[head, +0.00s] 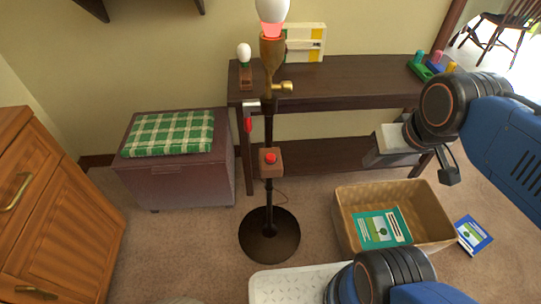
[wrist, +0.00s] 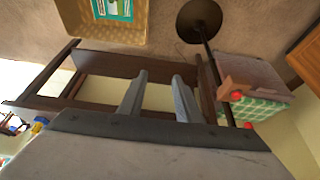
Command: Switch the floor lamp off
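The floor lamp (head: 269,238) stands upright on a round dark base in the middle of the head view. Its bulb (head: 272,10) is white with a reddish lower part; I cannot tell whether it is lit. A brass knob (head: 284,87), a red-handled lever (head: 248,123) and a wooden box with a red button (head: 270,159) are on the pole. The wrist view shows the base (wrist: 200,18), the red button (wrist: 236,97) and a red part lower down (wrist: 248,126). My gripper (wrist: 160,78) is open and empty, apart from the lamp, to its right in the head view.
A dark shelf table (head: 340,95) stands behind the lamp. A purple chest (head: 180,175) with a green checked cushion (head: 170,133) is to the left, near a wooden cabinet (head: 50,210). A woven basket (head: 430,245) holds a green book; a blue book (head: 474,235) lies beside it.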

